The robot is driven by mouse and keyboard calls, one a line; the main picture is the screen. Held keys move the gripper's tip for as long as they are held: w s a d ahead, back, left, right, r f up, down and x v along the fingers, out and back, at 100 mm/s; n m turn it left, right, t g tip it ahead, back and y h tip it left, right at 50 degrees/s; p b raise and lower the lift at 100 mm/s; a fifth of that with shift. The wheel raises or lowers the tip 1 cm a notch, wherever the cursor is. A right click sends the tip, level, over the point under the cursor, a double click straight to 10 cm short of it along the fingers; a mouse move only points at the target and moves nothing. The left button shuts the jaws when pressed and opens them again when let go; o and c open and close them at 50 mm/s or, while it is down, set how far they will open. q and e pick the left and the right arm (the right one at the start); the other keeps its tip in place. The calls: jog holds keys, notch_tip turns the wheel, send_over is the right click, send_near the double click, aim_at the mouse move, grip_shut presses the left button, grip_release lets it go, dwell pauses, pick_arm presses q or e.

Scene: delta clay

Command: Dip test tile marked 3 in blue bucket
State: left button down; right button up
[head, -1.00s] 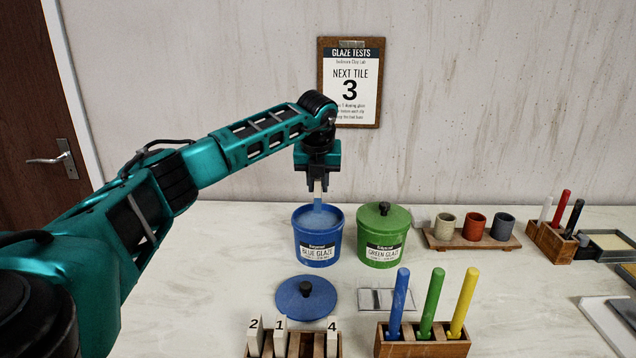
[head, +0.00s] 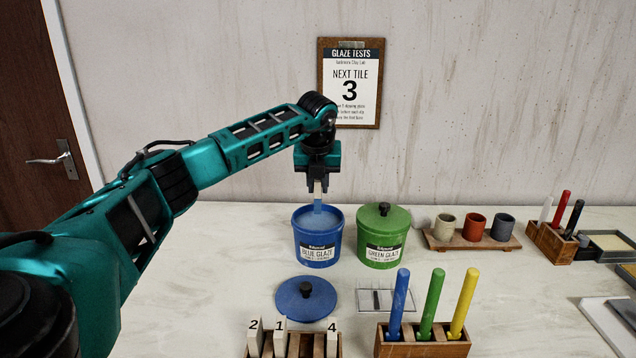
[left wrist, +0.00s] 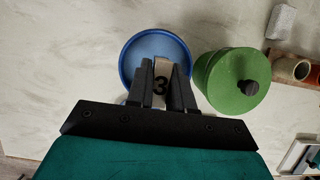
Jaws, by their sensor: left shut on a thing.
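My left gripper (head: 317,184) is shut on the tile marked 3 (left wrist: 160,88) and holds it upright above the open blue bucket (head: 318,245). The tile also shows in the head view (head: 318,192), and its lower part is blue. The tile's lower end is at the bucket's mouth; whether it touches the glaze I cannot tell. In the left wrist view the bucket (left wrist: 128,62) lies beyond the fingertips. The bucket's blue lid (head: 306,300) lies on the table in front of it. My right gripper is not in view.
A lidded green bucket (head: 383,240) stands close to the right of the blue one. In front are a wooden rack (head: 293,350) with tiles 2, 1 and 4, a small drying rack (head: 375,301), and a block (head: 420,348) with blue, green and yellow sticks. Cups stand at right.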

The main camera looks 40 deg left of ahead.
pick_arm(q)
notch_tip(320, 180, up, 2)
jog(key=shift+r+p, duration=0.1)
jog(key=shift+p, duration=0.8)
jog(key=shift+r, duration=0.45)
